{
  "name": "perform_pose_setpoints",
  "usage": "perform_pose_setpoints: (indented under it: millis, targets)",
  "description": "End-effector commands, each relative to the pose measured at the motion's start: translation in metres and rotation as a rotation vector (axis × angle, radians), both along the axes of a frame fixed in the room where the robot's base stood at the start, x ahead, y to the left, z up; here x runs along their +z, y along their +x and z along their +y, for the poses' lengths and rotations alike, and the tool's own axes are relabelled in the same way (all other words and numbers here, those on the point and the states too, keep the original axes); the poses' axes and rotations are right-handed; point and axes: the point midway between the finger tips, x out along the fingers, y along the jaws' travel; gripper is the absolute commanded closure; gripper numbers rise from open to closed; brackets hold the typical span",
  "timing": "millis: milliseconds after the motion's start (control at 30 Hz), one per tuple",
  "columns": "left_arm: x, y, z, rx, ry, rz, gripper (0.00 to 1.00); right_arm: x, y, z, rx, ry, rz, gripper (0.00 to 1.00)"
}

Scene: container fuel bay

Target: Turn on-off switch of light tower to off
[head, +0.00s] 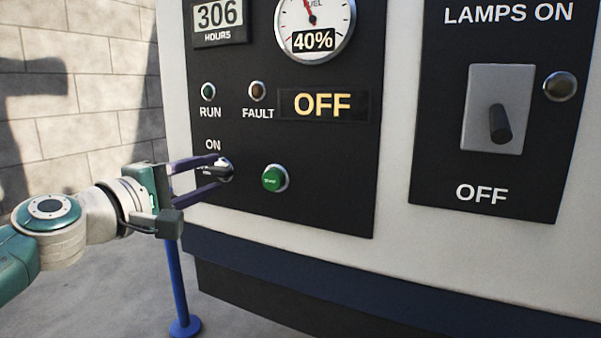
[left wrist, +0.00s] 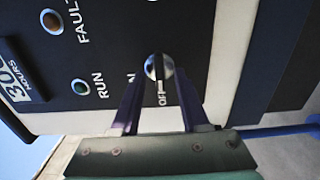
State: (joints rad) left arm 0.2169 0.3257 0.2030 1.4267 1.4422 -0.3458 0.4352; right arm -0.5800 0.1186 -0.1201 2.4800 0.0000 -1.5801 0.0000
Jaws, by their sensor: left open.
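The on-off switch (head: 225,170) is a small rotary knob on the dark panel, with ON marked above it. In the left wrist view the knob (left wrist: 159,66) shows a dark and pale face, with OFF lettered beside it. Its exact pointing is hard to read. My left gripper (head: 213,176) is open, its two purple fingers reaching to the panel on either side of the knob. In the left wrist view the fingertips (left wrist: 157,78) straddle the knob, with small gaps visible; contact cannot be told. The panel display (head: 322,104) reads OFF. My right gripper is out of view.
A green push button (head: 274,178) sits just right of the knob. RUN (head: 208,92) and FAULT (head: 257,91) lamps are above. A separate lamps toggle (head: 500,123) points down toward OFF on the right panel. A blue post (head: 178,290) stands below my left gripper.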

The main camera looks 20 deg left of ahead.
Motion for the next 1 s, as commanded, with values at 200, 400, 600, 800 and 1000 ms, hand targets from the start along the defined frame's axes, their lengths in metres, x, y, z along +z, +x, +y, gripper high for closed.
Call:
perform_pose_setpoints:
  millis: [200, 400, 600, 800, 1000]
  targets:
    - [0.001, -0.014, 0.001, 0.001, 0.0, 0.001, 0.55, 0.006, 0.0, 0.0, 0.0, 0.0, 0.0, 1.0]
    - [0.0, -0.051, 0.004, 0.0, 0.0, 0.004, 0.55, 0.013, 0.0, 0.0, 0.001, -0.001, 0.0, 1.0]
    - [-0.001, -0.083, 0.006, 0.001, -0.002, 0.002, 0.55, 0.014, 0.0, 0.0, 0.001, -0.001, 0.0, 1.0]
    - [0.0, -0.098, 0.008, 0.0, -0.001, 0.001, 0.55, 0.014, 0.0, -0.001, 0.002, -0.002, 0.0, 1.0]
    - [0.0, -0.099, 0.008, 0.0, 0.0, 0.0, 0.55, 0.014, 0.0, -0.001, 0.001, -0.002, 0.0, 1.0]
